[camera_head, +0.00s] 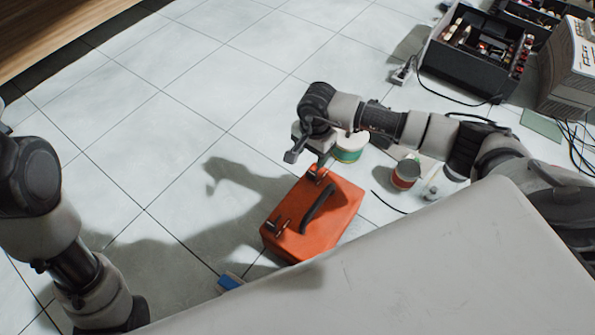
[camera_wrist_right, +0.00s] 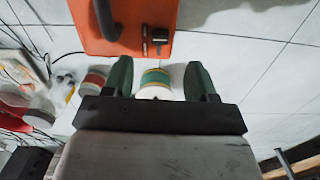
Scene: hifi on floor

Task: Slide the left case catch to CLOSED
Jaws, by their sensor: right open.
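The orange case (camera_head: 340,215) lies on the tiled floor with a black handle (camera_head: 320,207) on its top. One dark catch (camera_head: 280,226) is at its lower-left end, and another catch (camera_head: 317,173) is at its upper end. My right gripper (camera_head: 308,158) is open and empty just above that upper end. In the right wrist view, the case (camera_wrist_right: 180,15) is at the top, with the upper-end catch (camera_wrist_right: 157,42) just beyond the open fingers (camera_wrist_right: 159,70) and apart from them. The catch positions are too small to read. My left gripper is out of view.
A green-and-white roll (camera_head: 349,150) and a red-sided can (camera_head: 405,174) stand right of the case. A blue item (camera_head: 230,282) lies below it. A black crate (camera_head: 465,70) and a beige device (camera_head: 570,70) are at the upper right. Floor left of the case is clear.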

